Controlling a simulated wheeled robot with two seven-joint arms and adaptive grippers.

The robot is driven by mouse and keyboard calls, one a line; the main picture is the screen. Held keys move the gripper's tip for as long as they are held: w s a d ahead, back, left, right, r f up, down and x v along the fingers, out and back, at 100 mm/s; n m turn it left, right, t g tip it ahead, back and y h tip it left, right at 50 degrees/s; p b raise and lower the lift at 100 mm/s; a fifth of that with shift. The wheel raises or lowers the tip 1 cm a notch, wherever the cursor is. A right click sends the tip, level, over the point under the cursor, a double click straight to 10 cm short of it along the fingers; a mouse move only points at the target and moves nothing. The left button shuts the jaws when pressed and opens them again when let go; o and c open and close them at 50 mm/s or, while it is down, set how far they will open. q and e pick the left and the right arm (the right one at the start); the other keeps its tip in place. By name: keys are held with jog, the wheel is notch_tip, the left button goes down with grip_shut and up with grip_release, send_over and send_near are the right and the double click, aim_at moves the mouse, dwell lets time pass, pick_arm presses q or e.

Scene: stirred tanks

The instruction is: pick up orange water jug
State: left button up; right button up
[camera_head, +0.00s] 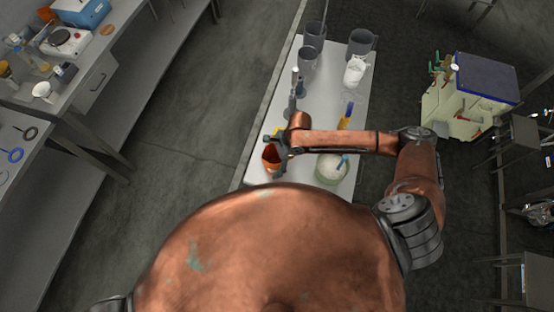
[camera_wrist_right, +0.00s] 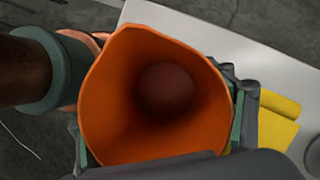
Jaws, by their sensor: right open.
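The orange water jug (camera_head: 269,160) stands near the left edge of the narrow white table, partly hidden by my right gripper (camera_head: 279,146). In the right wrist view I look down into the open mouth of the jug (camera_wrist_right: 110,95), whose inside looks empty. My right gripper (camera_wrist_right: 162,125) is open, with one finger on each side of the jug. Whether the fingers touch its wall cannot be told. My left gripper is not in view.
The white table (camera_head: 330,80) also holds grey jugs (camera_head: 313,57), a clear beaker (camera_head: 354,72), and a whitish round vessel (camera_head: 331,167) right of the orange jug. A yellow item (camera_wrist_right: 277,118) lies close beside the gripper. A bench with equipment (camera_head: 70,40) stands left.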

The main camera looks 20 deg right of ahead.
jog(key=shift+c, duration=0.6)
jog(key=c, duration=0.9)
